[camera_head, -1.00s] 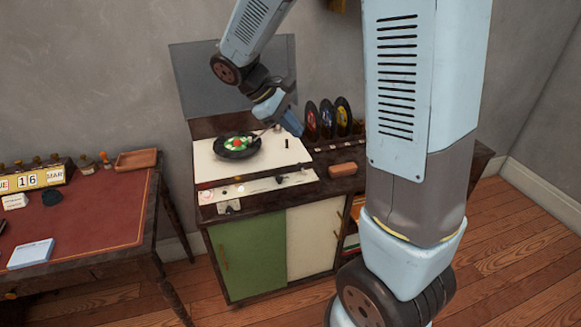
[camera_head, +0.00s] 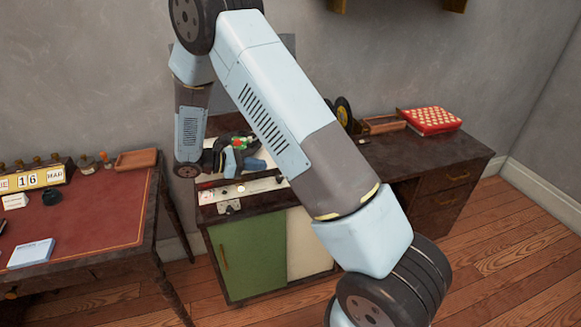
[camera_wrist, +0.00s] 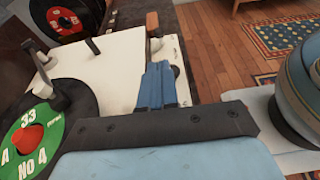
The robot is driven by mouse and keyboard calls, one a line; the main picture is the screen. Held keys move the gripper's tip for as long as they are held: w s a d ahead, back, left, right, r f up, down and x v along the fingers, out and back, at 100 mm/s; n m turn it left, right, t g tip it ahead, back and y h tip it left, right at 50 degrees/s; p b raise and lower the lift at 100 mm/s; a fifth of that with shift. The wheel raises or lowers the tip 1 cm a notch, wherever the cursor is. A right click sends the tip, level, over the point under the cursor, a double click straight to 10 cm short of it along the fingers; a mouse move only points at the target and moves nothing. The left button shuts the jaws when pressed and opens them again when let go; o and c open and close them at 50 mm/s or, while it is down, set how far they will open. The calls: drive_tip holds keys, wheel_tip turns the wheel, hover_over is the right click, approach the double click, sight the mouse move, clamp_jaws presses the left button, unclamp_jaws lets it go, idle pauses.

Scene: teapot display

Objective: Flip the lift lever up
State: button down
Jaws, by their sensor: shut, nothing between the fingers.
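The white record player deck (camera_head: 212,187) stands on the cabinet, mostly hidden behind my arm. In the wrist view its white top (camera_wrist: 122,65) bears a black record (camera_wrist: 70,120) with a green label. A dark tonearm (camera_wrist: 58,97) reaches over the record. A small black upright peg (camera_wrist: 93,46) stands on the deck, and a small dark control (camera_wrist: 154,50) shows just beyond my fingers; I cannot tell which is the lift lever. My gripper (camera_wrist: 159,68) is shut and empty over the deck's front part. It also shows in the head view (camera_head: 256,163), low over the deck.
A red patterned box (camera_head: 432,121) is on the right cabinet top. The red-topped desk (camera_head: 95,205) is left. The floor in front is clear.

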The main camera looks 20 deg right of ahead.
drive_tip(key=shift+a+f, duration=0.1)
drive_tip(key=shift+f, duration=0.1)
drive_tip(key=x, duration=1)
idle(0.4)
